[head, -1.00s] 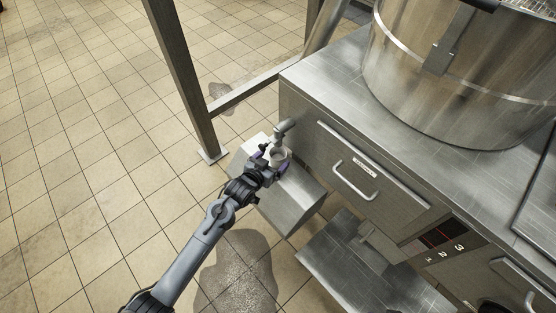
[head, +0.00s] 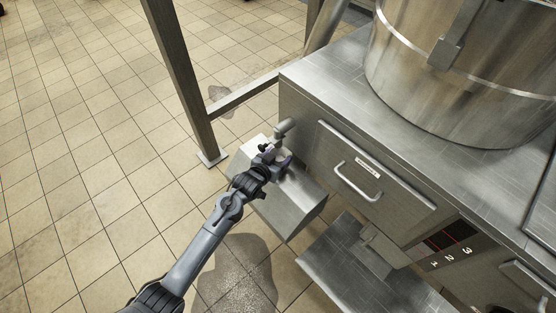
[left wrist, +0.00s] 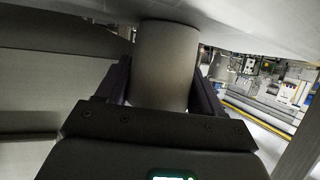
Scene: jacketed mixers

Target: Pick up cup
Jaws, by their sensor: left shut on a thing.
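The cup (left wrist: 166,65) is a plain grey-looking cylinder in the left wrist view. It stands between the two dark fingers of my left gripper (left wrist: 165,90), which is shut on it. In the head view my left gripper (head: 275,160) is beside the steel cabinet, just below a short metal spout. There the gripper hides most of the cup. I cannot tell whether the cup rests on the steel box below it or is clear of it. My right gripper is not in view.
The spout (head: 285,127) juts from the cabinet (head: 345,140) close above the gripper. A steel box (head: 292,203) is below. A drawer handle (head: 357,182) is to the right, and a large steel kettle (head: 465,85) stands on top. The tiled floor (head: 90,150) at left is open.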

